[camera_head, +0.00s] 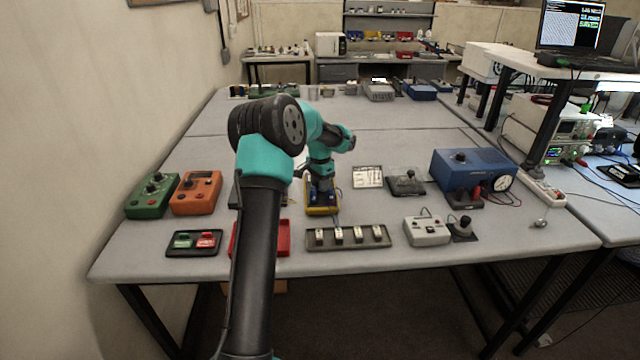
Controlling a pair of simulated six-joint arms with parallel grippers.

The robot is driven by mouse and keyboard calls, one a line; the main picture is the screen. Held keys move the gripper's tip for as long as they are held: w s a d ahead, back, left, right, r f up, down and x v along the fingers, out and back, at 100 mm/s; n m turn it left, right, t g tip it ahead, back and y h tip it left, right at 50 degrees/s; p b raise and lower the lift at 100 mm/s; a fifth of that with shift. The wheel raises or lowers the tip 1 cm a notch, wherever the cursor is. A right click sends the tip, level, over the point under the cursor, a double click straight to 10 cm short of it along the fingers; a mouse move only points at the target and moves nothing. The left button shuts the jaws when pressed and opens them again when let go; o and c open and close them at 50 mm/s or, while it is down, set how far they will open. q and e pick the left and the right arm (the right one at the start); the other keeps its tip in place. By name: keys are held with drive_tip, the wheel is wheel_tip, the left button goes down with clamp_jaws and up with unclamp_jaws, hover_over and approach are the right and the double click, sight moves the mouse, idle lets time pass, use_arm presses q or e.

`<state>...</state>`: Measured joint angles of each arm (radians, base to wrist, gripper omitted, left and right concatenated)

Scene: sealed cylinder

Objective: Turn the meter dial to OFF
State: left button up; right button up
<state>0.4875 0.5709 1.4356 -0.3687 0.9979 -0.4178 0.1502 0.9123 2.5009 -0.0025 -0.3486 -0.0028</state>
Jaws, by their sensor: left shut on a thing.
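The meter, a small device with a yellow edge (322,210), lies on the grey table near the middle of the view. My left arm reaches over the table, and my left gripper (321,183) points down onto the meter. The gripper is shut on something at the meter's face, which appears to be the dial. The gripper covers the dial, so its pointer and markings cannot be read. My right gripper is not in view.
Left stand a green box (152,196) and an orange box (196,193). A switch strip (348,237) and a partly hidden red tray (277,238) lie in front. A blue box (470,170) with a gauge stands right.

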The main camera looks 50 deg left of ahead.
use_arm(q)
drive_tip(key=n, duration=0.3)
drive_tip(key=shift+n, duration=0.3)
drive_tip(key=n, duration=0.4)
idle(0.6)
drive_tip(key=o, duration=0.9)
wheel_tip(320, 180, up, 18)
drive_tip(key=shift+f, duration=0.25)
idle(0.4)
